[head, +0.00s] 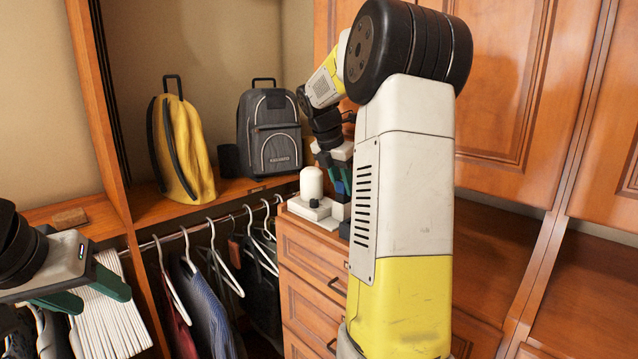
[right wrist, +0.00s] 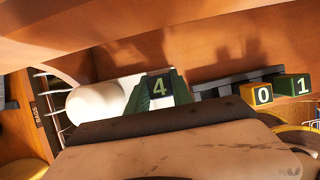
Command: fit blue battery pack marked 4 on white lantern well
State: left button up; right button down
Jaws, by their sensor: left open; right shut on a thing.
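The blue battery pack marked 4 (right wrist: 159,87) is between the green fingers of my right gripper (right wrist: 160,92), which is shut on it. In the head view my right gripper (head: 338,176) is over the dresser top, partly hidden by my own arm. The white lantern (head: 311,182) stands there with a domed top and a flat base, just left of the gripper. In the right wrist view the lantern (right wrist: 95,104) lies left of the pack. The well is hidden, so I cannot tell whether the pack touches it. My left gripper (head: 98,294) is open and empty at the far left.
An orange block marked 0 (right wrist: 263,95) and a green block marked 1 (right wrist: 293,87) sit in a dark rack (right wrist: 225,86) to the right. A yellow bag (head: 183,150) and a grey backpack (head: 270,135) stand on the shelf. Clothes hang below on a rail.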

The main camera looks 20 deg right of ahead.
jog(key=shift+f, duration=0.25)
dwell(0.3)
jog(key=shift+f, duration=0.5)
jog(key=shift+f, duration=0.2)
jog(key=c, duration=1.1)
grip_release()
jog(key=shift+o, duration=0.2)
jog(key=shift+s, duration=0.1)
jog(key=shift+f, duration=0.1)
jog(key=v, duration=0.8)
jog(key=shift+a, duration=0.1)
